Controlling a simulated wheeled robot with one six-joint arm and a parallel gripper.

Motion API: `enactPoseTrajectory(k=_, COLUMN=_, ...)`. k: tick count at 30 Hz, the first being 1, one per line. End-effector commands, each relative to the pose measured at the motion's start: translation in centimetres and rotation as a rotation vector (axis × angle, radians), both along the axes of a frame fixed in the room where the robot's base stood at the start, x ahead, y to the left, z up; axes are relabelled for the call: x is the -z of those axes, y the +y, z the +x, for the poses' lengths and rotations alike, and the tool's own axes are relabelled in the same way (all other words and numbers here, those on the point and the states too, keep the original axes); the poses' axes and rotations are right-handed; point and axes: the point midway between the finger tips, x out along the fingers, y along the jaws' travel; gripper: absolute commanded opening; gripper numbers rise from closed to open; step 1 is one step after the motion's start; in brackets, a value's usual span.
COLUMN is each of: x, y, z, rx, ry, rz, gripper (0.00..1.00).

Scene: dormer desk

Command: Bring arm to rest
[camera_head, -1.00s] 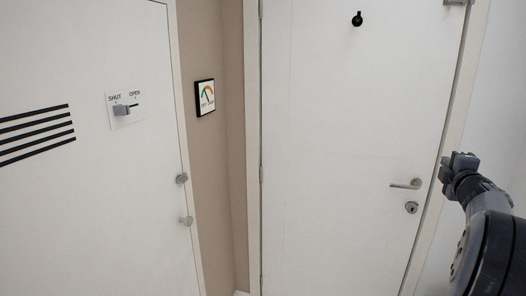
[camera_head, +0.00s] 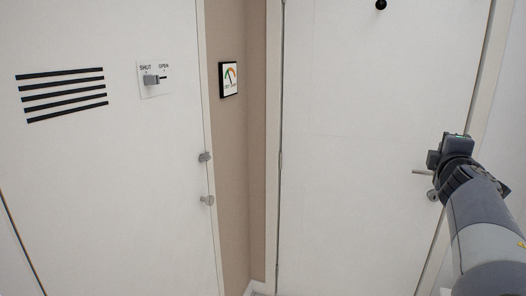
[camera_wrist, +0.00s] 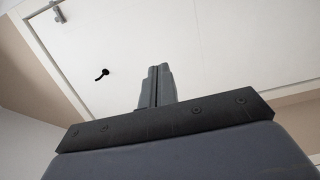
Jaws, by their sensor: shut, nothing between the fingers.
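My gripper (camera_head: 447,150) is at the right in the head view, at the end of my raised arm. It appears in front of the white door (camera_head: 350,120) and partly covers the door's lever handle (camera_head: 421,172). Whether it touches the door cannot be told from this view. In the wrist view my gripper (camera_wrist: 156,72) points up, its two fingers together with nothing between them. A black hook (camera_wrist: 102,75) on the white door shows left of the fingers there.

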Motion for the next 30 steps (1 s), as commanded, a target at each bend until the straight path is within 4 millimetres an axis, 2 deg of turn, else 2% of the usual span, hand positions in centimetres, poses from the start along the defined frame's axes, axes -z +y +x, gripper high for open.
enactPoseTrajectory(k=3, x=0.1, y=2.2, z=-0.7, rx=0.000, ry=-0.002, rz=-0.001, gripper=0.00)
enactPoseTrajectory(k=10, x=0.1, y=5.0, z=-1.4, rx=0.002, ry=0.000, rz=0.000, gripper=0.00)
enactPoseTrajectory(k=15, x=0.1, y=5.7, z=-1.7, rx=0.004, ry=0.001, rz=0.000, gripper=0.00)
enactPoseTrajectory(k=30, x=0.4, y=6.1, z=-1.7, rx=0.003, ry=0.000, rz=0.013, gripper=0.00)
